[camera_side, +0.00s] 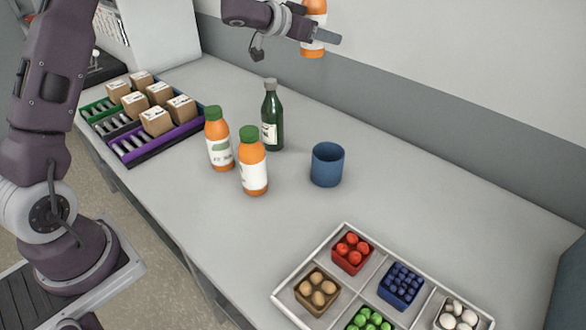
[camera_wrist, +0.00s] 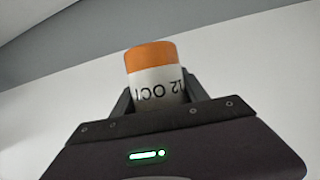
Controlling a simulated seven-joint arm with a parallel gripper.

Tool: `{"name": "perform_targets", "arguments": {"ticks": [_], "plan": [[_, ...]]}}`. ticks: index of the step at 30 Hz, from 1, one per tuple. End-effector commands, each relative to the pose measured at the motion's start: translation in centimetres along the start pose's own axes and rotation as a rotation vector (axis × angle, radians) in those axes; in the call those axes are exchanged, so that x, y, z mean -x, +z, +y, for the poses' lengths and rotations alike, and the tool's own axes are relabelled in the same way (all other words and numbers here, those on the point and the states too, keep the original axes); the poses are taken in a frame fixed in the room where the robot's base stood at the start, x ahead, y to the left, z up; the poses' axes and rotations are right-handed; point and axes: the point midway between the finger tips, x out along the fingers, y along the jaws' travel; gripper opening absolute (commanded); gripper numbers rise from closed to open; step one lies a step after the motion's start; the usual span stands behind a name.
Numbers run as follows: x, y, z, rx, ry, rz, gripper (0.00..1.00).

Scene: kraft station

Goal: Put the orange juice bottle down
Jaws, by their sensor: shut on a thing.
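An orange juice bottle (camera_side: 313,48) with a white label is held high above the table at the top of the side view, its upper end cut off by the frame edge. My gripper (camera_side: 318,37) is shut around it. In the wrist view the bottle (camera_wrist: 151,72) shows its orange end and white label with upside-down lettering, between the two fingers of my gripper (camera_wrist: 160,92). Two more orange juice bottles with green caps stand upright on the table, one on the left (camera_side: 219,140) and one nearer the front (camera_side: 252,162).
A green glass bottle (camera_side: 272,118) and a blue cup (camera_side: 327,165) stand near the juice bottles. A rack with several cardboard boxes (camera_side: 156,121) is at the left. A divided tray (camera_side: 345,229) of small produce bins lies front right. The table's right back area (camera_side: 430,170) is clear.

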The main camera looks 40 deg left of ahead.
Motion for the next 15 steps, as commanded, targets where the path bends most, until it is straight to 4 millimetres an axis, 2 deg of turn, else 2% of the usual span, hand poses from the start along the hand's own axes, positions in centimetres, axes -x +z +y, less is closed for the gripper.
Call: {"name": "perform_targets", "arguments": {"ticks": [1, 3, 6, 10, 15], "plan": [[-0.1, -0.8, 3.1, -0.007, 0.023, 0.003, 0.0], [0.0, -1.8, 7.4, -0.015, 0.041, 0.002, 0.0], [0.5, -2.8, 12.2, -0.021, 0.046, 0.0, 0.0], [1.5, -3.6, 16.9, -0.014, 0.025, 0.001, 0.0], [2.9, -3.7, 20.7, 0.013, -0.036, -0.001, 0.0]]}}
